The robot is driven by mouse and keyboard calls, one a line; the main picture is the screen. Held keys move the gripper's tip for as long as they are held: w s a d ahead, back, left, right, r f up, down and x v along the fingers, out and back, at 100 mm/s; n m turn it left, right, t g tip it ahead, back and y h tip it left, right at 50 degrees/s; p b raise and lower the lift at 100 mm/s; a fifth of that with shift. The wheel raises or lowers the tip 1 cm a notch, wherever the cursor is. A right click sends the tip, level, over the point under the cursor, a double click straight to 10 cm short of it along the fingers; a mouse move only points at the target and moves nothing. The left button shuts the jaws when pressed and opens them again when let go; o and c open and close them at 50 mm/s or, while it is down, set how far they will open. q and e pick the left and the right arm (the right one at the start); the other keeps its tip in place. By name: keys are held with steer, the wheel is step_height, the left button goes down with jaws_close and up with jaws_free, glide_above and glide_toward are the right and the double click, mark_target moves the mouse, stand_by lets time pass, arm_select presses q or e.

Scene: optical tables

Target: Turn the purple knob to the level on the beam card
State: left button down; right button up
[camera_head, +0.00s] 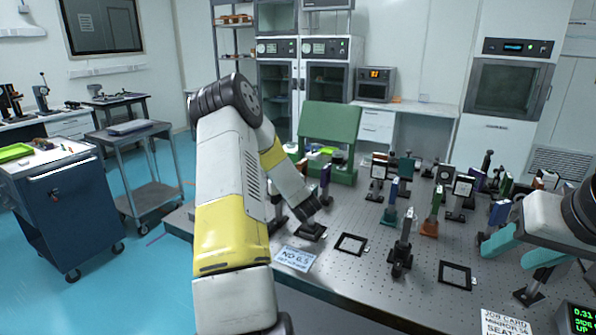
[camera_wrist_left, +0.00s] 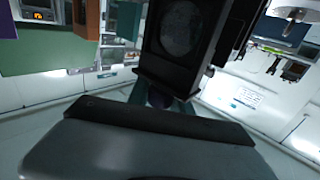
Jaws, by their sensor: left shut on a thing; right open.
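My left gripper (camera_head: 308,210) reaches down to the table's left part; its fingertips are hard to make out in the head view. In the left wrist view its teal fingers close around a small dark purple knob (camera_wrist_left: 158,97), mostly hidden, below a black-framed mount with a dark round face (camera_wrist_left: 182,28). My right gripper (camera_head: 512,268) is open and empty over the right of the table, teal fingers apart. A white printed card (camera_head: 295,258) lies at the table's front left. A job card (camera_head: 503,322) is at the front right; its small text is unclear.
The perforated optical table (camera_head: 345,275) carries several posts and mounts, crowded toward the back right. Two black square frames (camera_head: 351,244) (camera_head: 455,275) lie flat on it. A black post mount (camera_head: 402,250) stands between them. A display with green digits (camera_head: 582,320) is at the lower right.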

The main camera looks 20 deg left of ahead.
stand_by(0.3)
arm_select(q)
steer(key=c, duration=1.1)
jaws_free()
steer(key=shift+c, duration=0.2)
steer(key=v, duration=0.7)
steer(key=shift+s+d, duration=0.25)
steer(key=shift+d, duration=0.05)
